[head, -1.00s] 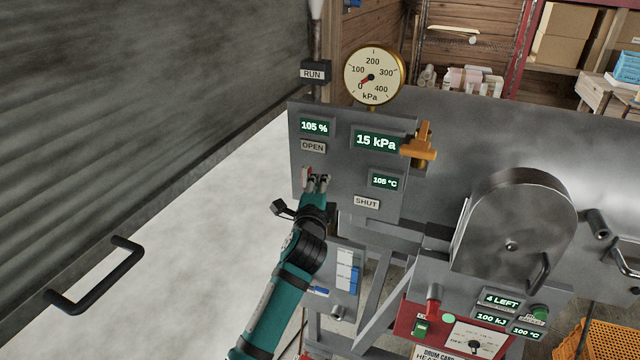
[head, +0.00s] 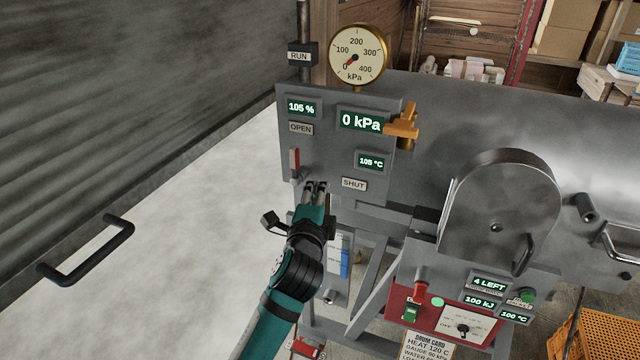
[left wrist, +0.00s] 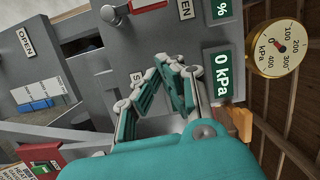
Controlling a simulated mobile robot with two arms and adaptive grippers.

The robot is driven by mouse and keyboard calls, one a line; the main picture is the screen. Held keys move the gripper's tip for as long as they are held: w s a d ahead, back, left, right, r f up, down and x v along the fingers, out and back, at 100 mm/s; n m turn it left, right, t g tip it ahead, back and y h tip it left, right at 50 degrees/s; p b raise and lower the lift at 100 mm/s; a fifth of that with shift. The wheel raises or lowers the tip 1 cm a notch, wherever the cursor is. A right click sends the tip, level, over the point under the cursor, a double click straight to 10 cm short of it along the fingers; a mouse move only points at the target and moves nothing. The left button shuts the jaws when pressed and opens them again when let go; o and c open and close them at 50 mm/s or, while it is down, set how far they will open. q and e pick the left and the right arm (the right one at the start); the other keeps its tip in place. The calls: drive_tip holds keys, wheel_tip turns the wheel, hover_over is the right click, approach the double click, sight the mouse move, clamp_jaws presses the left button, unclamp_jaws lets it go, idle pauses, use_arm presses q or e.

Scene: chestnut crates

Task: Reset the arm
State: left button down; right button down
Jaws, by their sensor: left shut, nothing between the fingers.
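My left gripper (head: 317,186) is shut and empty in front of the lower part of the grey panel (head: 325,155). It is just below and right of the small red lever (head: 294,160) and apart from it. In the left wrist view its fingers (left wrist: 155,88) are in front of the panel, and the red lever (left wrist: 148,5) is at the top edge. My right gripper is out of view.
An orange valve (head: 402,128) sticks out at the panel's right edge. A steel drum with a rounded door (head: 500,205) stands to the right, above a red control box (head: 440,312). A large shutter with a black handle (head: 88,255) is at left. Pale floor (head: 215,230) is clear between.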

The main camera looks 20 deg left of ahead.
use_arm(q)
drive_tip(key=shift+s, duration=0.5)
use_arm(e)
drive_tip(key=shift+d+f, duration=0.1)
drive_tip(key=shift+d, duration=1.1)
